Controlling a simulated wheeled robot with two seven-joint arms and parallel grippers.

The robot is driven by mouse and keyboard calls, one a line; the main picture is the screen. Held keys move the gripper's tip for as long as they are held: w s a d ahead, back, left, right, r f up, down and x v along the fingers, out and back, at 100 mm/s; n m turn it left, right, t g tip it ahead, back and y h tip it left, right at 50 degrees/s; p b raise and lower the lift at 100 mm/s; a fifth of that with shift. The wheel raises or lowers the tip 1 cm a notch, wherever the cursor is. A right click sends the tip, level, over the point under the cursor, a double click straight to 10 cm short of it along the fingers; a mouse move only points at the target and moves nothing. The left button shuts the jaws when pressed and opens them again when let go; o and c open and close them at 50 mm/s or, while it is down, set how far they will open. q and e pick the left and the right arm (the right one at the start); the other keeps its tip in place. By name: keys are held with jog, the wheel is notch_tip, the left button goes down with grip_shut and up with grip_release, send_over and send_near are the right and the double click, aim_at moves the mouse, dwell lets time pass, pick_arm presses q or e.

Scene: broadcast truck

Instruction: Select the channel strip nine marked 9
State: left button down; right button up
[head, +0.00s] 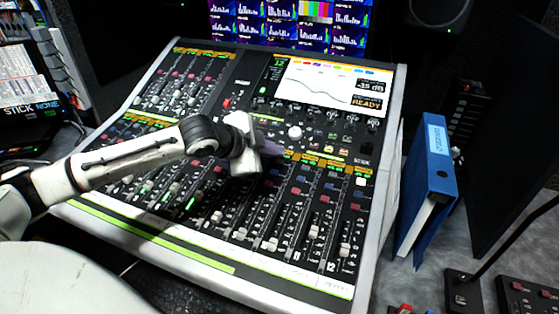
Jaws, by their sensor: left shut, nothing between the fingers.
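The mixing console (384,175) fills the middle of the view, with rows of channel strips, faders and small buttons. The strips marked 11 and 12 can be read at its lower right. The channel strip nine (238,236) seems to lie two strips left of 11, but its 9 is too small to read. My left gripper (272,149) is shut and empty, over the console's middle, above the upper part of the right-hand strips. The wrist and fingers hide some buttons there. I cannot tell whether the fingertips touch the panel. My right gripper is not in view.
A lit screen (333,88) on the console reads READY. A blue binder (429,180) stands upright to the right. Monitors (290,22) are behind, and a small control box (527,296) is at the lower right.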

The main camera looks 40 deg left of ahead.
pick_arm(q)
jog(key=shift+f, duration=0.2)
jog(key=shift+f, duration=0.15)
jog(key=shift+w, duration=0.1)
jog(key=shift+f, duration=0.5)
dwell(0.9)
jog(key=shift+r+p, duration=0.85)
jog(key=shift+p, duration=0.5)
jog(key=shift+r, duration=0.1)
jog(key=r+p, duration=0.1)
jog(key=p, duration=0.1)
jog(key=r+p, duration=0.1)
jog(key=shift+s+r, duration=0.25)
jog(key=shift+r, duration=0.1)
jog(key=shift+s+r+p, duration=0.2)
jog(key=shift+r+p, duration=0.1)
jog(key=shift+r, duration=0.75)
